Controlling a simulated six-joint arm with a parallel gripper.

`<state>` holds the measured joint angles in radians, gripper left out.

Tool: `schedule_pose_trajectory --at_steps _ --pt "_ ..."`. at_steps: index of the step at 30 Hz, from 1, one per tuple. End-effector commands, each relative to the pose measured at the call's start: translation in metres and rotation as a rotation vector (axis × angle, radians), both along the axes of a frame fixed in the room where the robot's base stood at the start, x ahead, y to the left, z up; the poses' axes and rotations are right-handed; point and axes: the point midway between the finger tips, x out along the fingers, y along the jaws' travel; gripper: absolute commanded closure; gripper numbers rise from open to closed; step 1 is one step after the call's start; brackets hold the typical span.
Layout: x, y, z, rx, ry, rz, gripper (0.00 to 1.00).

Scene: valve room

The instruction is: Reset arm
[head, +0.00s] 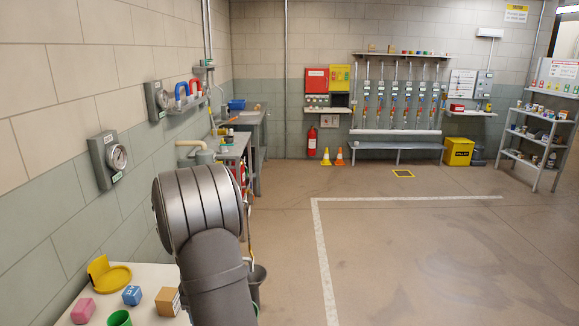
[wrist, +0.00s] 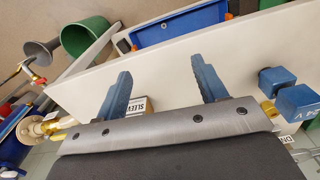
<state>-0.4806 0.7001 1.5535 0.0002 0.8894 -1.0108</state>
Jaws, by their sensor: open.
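My gripper (wrist: 161,68) shows in the wrist view with its two blue fingers spread wide apart. Nothing sits between the fingertips; a white surface (wrist: 160,78) lies beyond them. A small box marked "SLEEV..." (wrist: 138,106) shows partly behind the left finger, and I cannot tell whether they touch. In the head view my large grey arm link rises at the lower middle, and my gripper is not visible there.
Floor (head: 420,250) at right is clear.

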Motion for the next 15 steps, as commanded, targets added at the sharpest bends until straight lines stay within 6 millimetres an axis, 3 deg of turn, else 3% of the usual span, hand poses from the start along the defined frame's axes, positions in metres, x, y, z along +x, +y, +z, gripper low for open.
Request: schedule_pose_trajectory --at_steps 15 --pt "-0.007 0.085 -0.051 0.0 0.0 0.002 0.35"
